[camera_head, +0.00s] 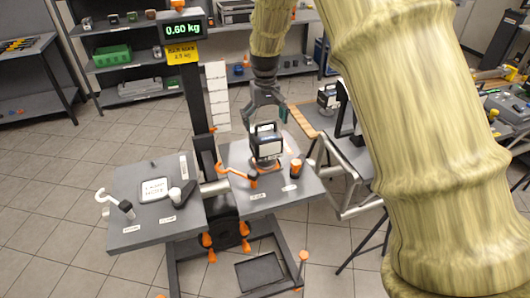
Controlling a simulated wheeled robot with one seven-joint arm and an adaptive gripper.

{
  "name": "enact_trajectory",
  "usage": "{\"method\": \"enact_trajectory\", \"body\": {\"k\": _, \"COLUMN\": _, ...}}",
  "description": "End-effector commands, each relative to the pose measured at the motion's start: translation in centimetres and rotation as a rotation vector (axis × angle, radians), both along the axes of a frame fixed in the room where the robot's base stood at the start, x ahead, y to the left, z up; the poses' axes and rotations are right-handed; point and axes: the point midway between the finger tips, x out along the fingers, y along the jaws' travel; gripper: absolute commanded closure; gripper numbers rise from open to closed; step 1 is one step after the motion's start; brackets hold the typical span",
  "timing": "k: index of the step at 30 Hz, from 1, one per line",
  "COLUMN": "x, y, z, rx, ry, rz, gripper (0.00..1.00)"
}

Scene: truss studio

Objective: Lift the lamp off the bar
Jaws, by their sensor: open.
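A boxy dark lamp (266,146) with a pale face stands upright on the right-hand grey plate of a stand, over a round reddish base. My gripper (265,117) comes down from above. Its fingers are spread, one on each side of the lamp's top. I cannot tell whether the fingers touch the lamp. I cannot make out a bar under the lamp.
The plate also holds an orange hook (236,175) and an orange-and-black cylinder (295,168). The left plate (130,215) bears a white hook and a pad. A display (184,30) reads 0.60 kg. A similar boxy item (327,97) stands behind right.

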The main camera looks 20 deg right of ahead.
Motion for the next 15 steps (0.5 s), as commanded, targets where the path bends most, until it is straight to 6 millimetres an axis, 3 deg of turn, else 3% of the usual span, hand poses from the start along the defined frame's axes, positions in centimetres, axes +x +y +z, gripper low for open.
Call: {"method": "enact_trajectory", "body": {"k": 15, "x": -0.3, "y": -0.1, "z": -4.6, "rx": -0.001, "ry": 0.001, "rz": 0.004, "gripper": 0.00}}
